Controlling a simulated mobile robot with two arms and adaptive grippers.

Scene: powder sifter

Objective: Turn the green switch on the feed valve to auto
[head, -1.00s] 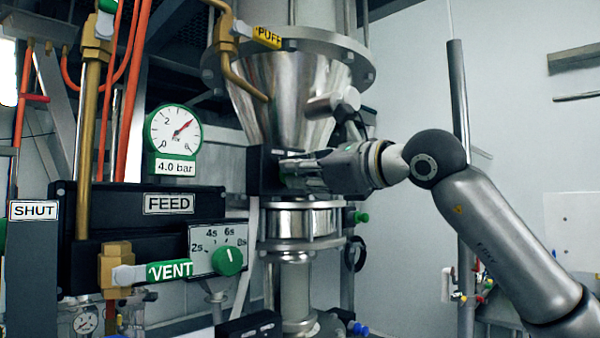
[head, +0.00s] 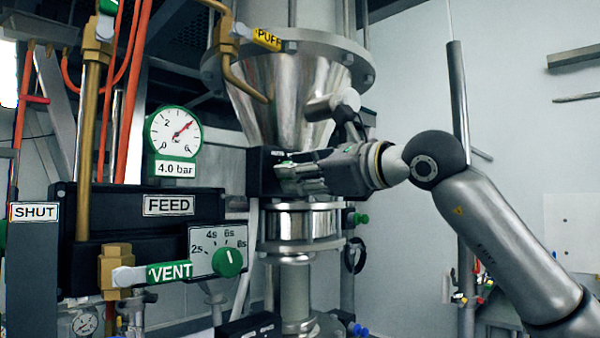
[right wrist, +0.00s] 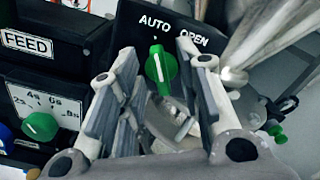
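The feed valve's black box (head: 257,183) sits at the foot of the steel cone in the head view. In the right wrist view its panel (right wrist: 185,25) shows the words AUTO and OPEN. The green switch (right wrist: 160,68) stands on this panel, and its white line points up, roughly toward AUTO. My right gripper (head: 285,176) is at the front of the box. In the right wrist view its fingers (right wrist: 156,58) are spread, one on each side of the switch, with visible gaps. Whether a fingertip touches it is not clear. My left gripper is not in view.
Left of the valve is a black FEED box (head: 135,215) with a green timer knob (head: 228,261). A pressure gauge (head: 174,130) reads near 4 bar. The green VENT lever (head: 150,273) and the yellow PUFF lever (head: 266,38) stick out nearby. The right side is mostly open wall.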

